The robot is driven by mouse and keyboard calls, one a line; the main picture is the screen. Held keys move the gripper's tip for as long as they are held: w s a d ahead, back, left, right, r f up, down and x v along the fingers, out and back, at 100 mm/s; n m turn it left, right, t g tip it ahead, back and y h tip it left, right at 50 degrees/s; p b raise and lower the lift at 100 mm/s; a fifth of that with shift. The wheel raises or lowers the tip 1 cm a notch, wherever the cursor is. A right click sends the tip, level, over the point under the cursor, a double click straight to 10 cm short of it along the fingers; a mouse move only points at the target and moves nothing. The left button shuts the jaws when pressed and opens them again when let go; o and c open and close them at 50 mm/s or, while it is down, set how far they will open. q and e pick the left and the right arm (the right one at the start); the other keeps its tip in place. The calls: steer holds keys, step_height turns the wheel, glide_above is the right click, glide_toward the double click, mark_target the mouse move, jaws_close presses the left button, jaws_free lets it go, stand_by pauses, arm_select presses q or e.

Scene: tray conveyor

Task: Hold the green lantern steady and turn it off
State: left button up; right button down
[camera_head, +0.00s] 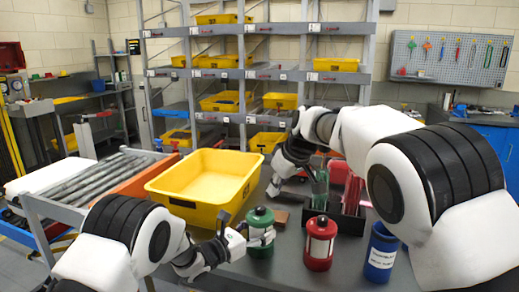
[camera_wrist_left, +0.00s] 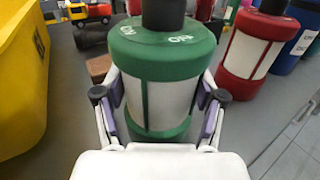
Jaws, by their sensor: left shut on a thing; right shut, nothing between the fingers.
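The green lantern (camera_head: 260,214) stands upright on the dark table, with a black knob on top and a pale middle band. It also shows in the left wrist view (camera_wrist_left: 165,60), with white lettering on its green lid; the knob's top is cut off there. My left gripper (camera_head: 246,236) is shut around the lantern's pale middle, one finger on each side, as the left wrist view shows (camera_wrist_left: 161,98). My right gripper (camera_head: 273,187) is shut and empty, above and behind the lantern, apart from its knob.
A red lantern (camera_head: 320,246) and a blue container (camera_head: 381,253) stand to the right of the green lantern. A large yellow bin (camera_head: 172,200) is at its left. A brown block (camera_head: 281,217) and a dark divided box (camera_head: 347,222) lie behind. Shelves with yellow bins stand farther back.

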arm_select(q)
steer(key=o, duration=1.5)
steer(key=shift+a, duration=0.1)
